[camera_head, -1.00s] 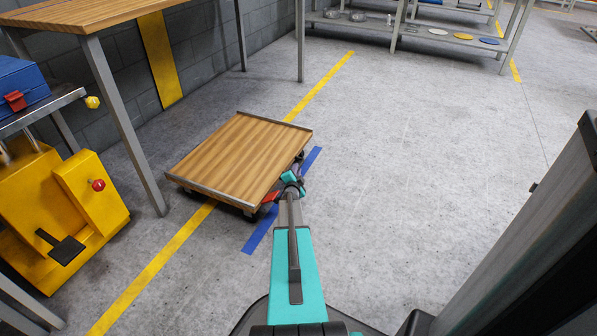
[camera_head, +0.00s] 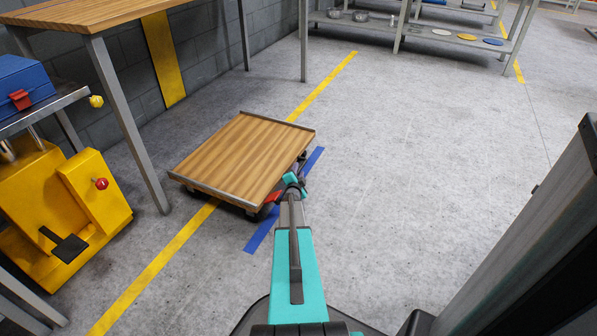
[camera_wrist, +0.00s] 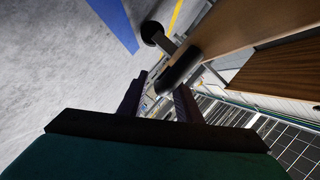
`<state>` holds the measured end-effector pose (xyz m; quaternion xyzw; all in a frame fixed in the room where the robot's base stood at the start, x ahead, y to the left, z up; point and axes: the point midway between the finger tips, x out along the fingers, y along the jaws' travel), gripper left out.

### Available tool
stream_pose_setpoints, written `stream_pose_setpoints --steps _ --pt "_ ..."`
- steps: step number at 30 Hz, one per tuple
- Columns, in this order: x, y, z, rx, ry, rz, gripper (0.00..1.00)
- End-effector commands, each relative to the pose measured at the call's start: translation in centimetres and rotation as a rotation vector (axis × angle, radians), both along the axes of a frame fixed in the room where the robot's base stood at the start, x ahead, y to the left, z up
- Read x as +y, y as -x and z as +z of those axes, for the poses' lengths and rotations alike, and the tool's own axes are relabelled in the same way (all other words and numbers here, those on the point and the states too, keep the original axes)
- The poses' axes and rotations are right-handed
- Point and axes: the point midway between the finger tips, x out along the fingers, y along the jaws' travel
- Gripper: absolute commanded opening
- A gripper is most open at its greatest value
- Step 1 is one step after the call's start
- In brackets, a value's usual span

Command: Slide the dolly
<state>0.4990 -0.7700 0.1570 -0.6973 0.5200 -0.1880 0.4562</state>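The dolly (camera_head: 243,155) is a low flat cart with a striped wooden deck and raised metal lips at two ends. It stands on the floor across a yellow line, beside a blue floor strip (camera_head: 259,235). My gripper (camera_head: 296,181) is at the dolly's right side, low by the deck edge, and is small in the head view. In the wrist view, my gripper's two dark fingers (camera_wrist: 158,90) are apart with a gap between them. A dark rounded part (camera_wrist: 181,68) of the dolly lies just beyond the fingertips. I cannot tell whether they touch it.
A wooden-topped table (camera_head: 85,14) with grey legs stands left of the dolly, one leg close to its corner. A yellow machine (camera_head: 62,215) stands at lower left, near a blue box (camera_head: 22,84). Shelving (camera_head: 425,35) is at the back. Open floor lies to the right.

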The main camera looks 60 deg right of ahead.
Motion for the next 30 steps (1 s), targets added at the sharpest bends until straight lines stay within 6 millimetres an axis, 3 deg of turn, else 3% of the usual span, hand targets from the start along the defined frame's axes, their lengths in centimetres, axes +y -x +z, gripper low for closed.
stream_pose_setpoints --steps 30 --pt "10.3 4.5 2.7 0.001 -0.001 0.001 0.31"
